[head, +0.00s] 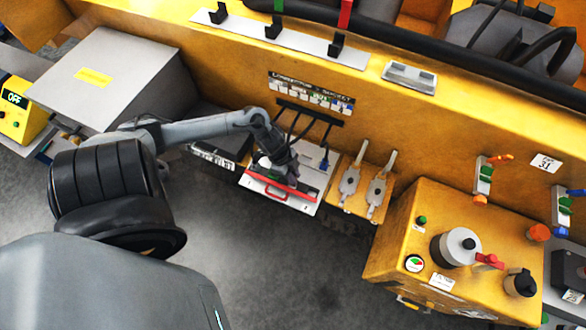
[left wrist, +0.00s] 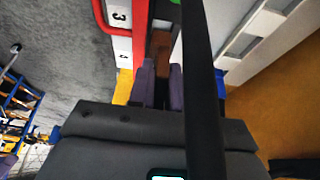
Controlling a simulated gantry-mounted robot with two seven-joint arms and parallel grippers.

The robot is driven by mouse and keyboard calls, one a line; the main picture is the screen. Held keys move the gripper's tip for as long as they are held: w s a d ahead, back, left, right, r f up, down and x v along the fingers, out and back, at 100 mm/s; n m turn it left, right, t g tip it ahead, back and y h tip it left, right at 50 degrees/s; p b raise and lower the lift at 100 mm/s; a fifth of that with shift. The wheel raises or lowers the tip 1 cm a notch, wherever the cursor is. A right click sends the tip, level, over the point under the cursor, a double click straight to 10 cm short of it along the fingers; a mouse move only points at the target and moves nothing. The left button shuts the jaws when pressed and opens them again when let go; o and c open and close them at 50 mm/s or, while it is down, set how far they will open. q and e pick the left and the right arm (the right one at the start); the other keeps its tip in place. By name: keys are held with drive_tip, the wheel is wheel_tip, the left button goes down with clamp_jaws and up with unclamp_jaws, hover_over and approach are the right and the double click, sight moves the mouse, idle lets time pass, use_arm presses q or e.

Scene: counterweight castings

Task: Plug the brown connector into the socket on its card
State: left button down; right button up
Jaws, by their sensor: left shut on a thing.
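My left gripper (head: 287,172) is low over the white card (head: 303,207) with the red handle, in the middle of the head view. In the left wrist view its two purple-grey fingers (left wrist: 161,84) are shut on the brown connector (left wrist: 160,42), which shows as a brown strip between and beyond the fingertips. A black cable crosses that view and hides part of it. The card's white edge, marked 3 (left wrist: 120,17), lies beside the fingers. The socket is hidden by the gripper, and I cannot tell whether the connector touches it. My right gripper is not in view.
Black cables hang from a dark bar (head: 310,113) on the yellow wall, close to my gripper. Two grey levers (head: 349,181) stand farther right, and a yellow control box (head: 450,235) beyond. Grey floor lies in front.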

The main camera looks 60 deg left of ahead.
use_arm(q)
drive_tip(key=shift+f, duration=0.1)
idle(0.7)
drive_tip(key=shift+p, duration=0.3)
idle(0.5)
drive_tip(key=shift+p, duration=0.6)
idle(0.7)
drive_tip(key=shift+f+b, duration=0.75)
drive_tip(key=shift+f, duration=0.75)
drive_tip(key=c, duration=1)
unclamp_jaws()
drive_tip(key=shift+w+r, duration=0.1)
drive_tip(key=shift+o, duration=0.2)
drive_tip(key=shift+d, duration=0.1)
